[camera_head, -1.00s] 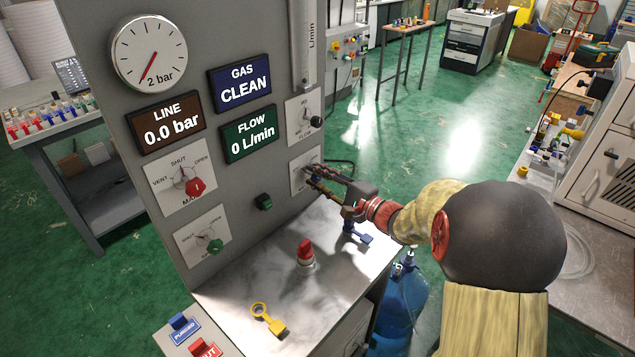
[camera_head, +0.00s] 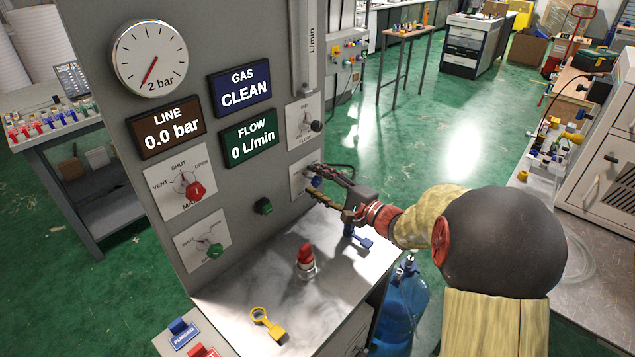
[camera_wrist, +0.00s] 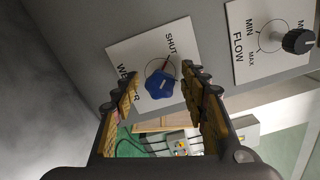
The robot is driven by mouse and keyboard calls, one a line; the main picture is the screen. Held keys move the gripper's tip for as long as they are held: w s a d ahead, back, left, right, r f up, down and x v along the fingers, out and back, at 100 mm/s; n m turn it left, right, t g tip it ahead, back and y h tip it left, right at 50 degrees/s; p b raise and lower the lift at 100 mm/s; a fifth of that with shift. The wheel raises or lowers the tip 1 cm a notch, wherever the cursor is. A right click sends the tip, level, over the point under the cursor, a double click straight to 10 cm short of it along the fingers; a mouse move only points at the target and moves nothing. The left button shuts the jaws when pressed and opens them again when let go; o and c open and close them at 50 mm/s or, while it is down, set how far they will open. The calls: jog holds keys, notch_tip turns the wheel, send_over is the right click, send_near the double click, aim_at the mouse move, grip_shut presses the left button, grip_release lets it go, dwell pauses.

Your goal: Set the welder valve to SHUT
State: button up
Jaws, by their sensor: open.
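The welder valve is a blue knob (camera_wrist: 160,84) on a white plate (camera_wrist: 122,60) marked SHUT, with a partly hidden name, in the wrist view. A thin reddish mark lies between the knob and the word SHUT; I cannot tell surely where the knob points. My gripper (camera_wrist: 158,92) is open, with one finger either side of the knob and a gap on both sides. In the head view the blue knob (camera_head: 316,182) shows small between the fingers of my gripper (camera_head: 313,181); the fingers cover part of its plate.
The FLOW knob (camera_wrist: 298,41) is black and sits beside the welder plate. The red MAIN knob (camera_head: 194,190) and two green knobs are further left on the panel. A red knob (camera_head: 305,256) and a yellow tag (camera_head: 268,322) are on the bench below.

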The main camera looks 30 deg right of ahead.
jog(key=shift+s, duration=0.1)
jog(key=v, duration=1.1)
jog(key=shift+s+d, duration=0.2)
jog(key=shift+s, duration=0.15)
jog(key=shift+f, duration=0.1)
